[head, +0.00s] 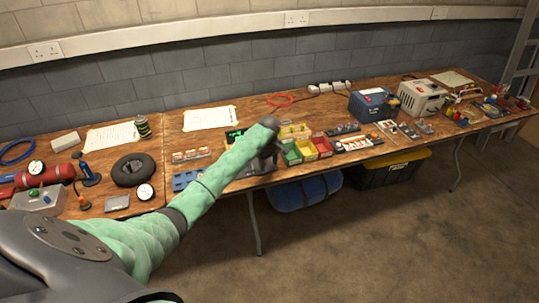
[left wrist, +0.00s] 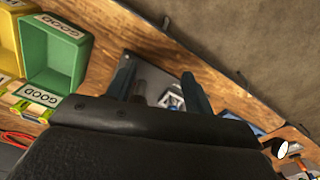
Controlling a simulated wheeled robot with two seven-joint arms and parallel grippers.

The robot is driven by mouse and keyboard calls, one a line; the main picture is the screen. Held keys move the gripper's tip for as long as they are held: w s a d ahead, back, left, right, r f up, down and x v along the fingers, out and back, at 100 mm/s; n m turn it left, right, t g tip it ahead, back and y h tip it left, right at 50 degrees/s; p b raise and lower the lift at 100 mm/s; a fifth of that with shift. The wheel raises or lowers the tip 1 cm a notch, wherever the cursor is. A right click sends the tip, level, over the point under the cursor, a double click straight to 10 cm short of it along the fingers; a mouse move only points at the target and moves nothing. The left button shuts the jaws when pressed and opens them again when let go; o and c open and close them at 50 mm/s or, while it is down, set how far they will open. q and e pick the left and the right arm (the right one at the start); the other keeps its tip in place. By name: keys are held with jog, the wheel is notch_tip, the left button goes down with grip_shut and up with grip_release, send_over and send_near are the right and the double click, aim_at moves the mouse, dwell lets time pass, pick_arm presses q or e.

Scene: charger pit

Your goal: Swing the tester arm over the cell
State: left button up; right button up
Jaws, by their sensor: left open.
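My left gripper (head: 262,166) reaches down over the middle of the bench, beside the green bin. In the left wrist view its two fingers (left wrist: 160,85) stand apart, with a gap between them. A grey plate (left wrist: 152,74), which looks like the tester's base, lies below and between the fingers. A dark upright part (left wrist: 139,90), possibly the tester arm, shows close to one finger; I cannot tell whether they touch. The cell cannot be made out clearly. My right gripper is not in view.
A green bin (head: 291,153) marked GOOD, a yellow bin and a red bin stand just right of the gripper. A blue rack (head: 186,179) lies to its left. The bench front edge (left wrist: 205,60) is close by. A dark round coil (head: 133,169) lies further left.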

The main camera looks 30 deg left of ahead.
pick_arm(q)
jog(key=w+a+r+n, duration=0.1)
jog(key=r, duration=0.1)
jog(key=w+a+r+n, duration=0.1)
jog(key=w+a+r, duration=0.1)
jog(key=r, duration=0.1)
jog(key=w+a+r, duration=0.1)
jog(key=a+r, duration=0.1)
jog(key=shift+w+a+r+n, duration=0.15)
jog(key=shift+w+r+n, duration=0.1)
jog(key=shift+n, duration=0.15)
jog(key=shift+r, duration=0.35)
jog(key=shift+a+f, duration=0.1)
jog(key=shift+f, duration=0.05)
jog(key=shift+f+p, duration=1.45)
jog(key=shift+f, duration=2.45)
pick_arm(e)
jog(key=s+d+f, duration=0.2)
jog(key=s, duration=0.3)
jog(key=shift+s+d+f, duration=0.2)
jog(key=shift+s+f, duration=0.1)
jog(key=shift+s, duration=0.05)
pick_arm(q)
grip_shut()
